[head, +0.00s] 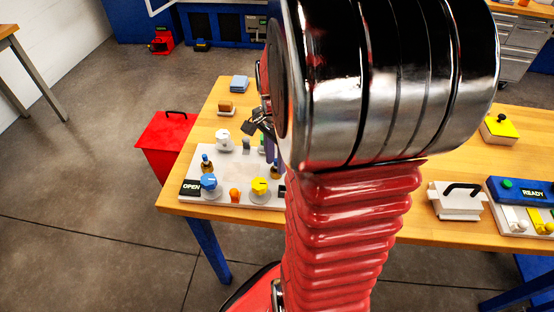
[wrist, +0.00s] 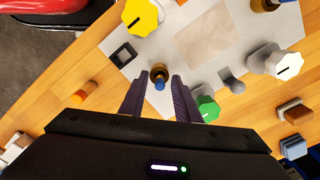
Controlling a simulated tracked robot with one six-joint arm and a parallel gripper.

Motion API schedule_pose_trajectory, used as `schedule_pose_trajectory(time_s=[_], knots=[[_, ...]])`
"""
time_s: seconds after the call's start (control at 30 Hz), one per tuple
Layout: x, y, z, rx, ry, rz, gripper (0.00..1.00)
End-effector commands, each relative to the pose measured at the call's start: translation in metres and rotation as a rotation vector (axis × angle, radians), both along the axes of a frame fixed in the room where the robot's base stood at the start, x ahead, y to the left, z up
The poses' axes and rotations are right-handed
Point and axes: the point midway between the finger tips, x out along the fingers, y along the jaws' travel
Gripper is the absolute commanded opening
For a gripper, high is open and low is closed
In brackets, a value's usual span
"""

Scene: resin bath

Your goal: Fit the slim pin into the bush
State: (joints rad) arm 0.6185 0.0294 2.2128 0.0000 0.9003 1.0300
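My gripper (wrist: 158,82) shows in the wrist view with its two dark purple fingers apart. Between the fingertips is a small brass-coloured upright piece with a blue end (wrist: 159,76); gaps show on both sides of it. In the head view it stands on the white panel (head: 261,200), partly hidden by my arm. I cannot tell for sure which is the slim pin and which the bush.
Blue (head: 208,181), yellow (head: 259,186), white (head: 224,140) and green (wrist: 207,108) knobs rise from the panel. An orange cylinder (head: 234,196) stands at its front edge. Brown (head: 227,107) and blue (head: 240,83) blocks sit behind. A white handled box (head: 456,203) is right.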

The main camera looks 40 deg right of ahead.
Motion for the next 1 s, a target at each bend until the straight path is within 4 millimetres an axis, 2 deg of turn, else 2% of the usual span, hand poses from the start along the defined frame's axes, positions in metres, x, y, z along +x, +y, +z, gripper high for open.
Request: schedule_pose_trajectory(time_s=[0.6, 0.8, 1.0], knots=[[0.001, 0.000, 0.097, -0.002, -0.004, 0.001, 0.29], [0.000, 0.000, 0.114, -0.001, -0.001, 0.001, 0.29], [0.000, 0.000, 0.115, 0.000, 0.000, 0.001, 0.29]])
